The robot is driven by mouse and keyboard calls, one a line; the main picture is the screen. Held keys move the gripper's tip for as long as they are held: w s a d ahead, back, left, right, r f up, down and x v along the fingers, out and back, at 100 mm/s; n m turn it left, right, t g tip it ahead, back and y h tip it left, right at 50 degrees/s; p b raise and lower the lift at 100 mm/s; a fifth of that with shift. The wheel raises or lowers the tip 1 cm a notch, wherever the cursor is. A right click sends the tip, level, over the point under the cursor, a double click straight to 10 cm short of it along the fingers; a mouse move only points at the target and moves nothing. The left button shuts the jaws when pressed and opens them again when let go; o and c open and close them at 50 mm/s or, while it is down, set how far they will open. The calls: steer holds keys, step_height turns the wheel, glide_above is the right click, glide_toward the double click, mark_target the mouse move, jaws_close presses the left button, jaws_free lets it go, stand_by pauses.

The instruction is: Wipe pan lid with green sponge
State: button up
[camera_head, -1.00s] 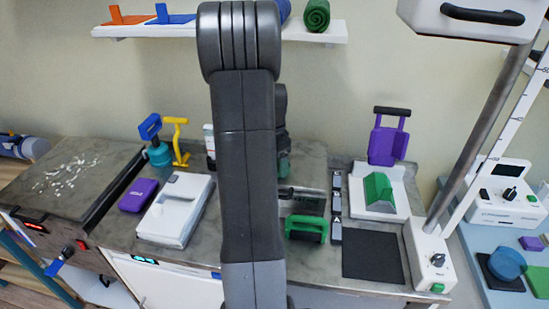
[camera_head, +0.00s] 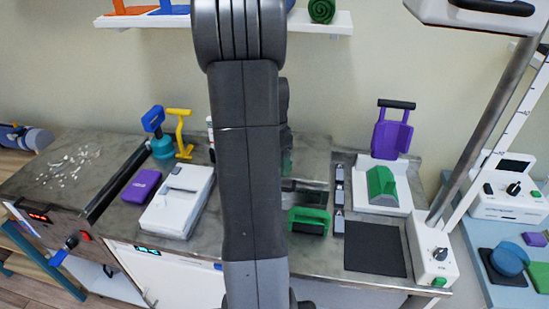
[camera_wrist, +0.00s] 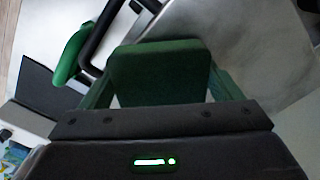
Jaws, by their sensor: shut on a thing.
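My gripper (camera_wrist: 160,90) is shut on a green sponge (camera_wrist: 160,72), a dark green block between its two fingers in the wrist view. I cannot pick out the pan lid for sure in either view. A pale grey surface (camera_wrist: 245,45) lies beyond the sponge in the wrist view; I cannot tell what it is or whether the sponge touches it.
A white device (camera_head: 177,203) and purple block (camera_head: 141,186) are left.

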steer(key=shift+r+p, duration=1.65)
steer(key=shift+r, duration=0.95)
step_height(320, 180, up, 2)
steer(key=shift+r+p, duration=0.1)
steer(key=shift+p, duration=0.7)
steer(key=shift+r, duration=0.4)
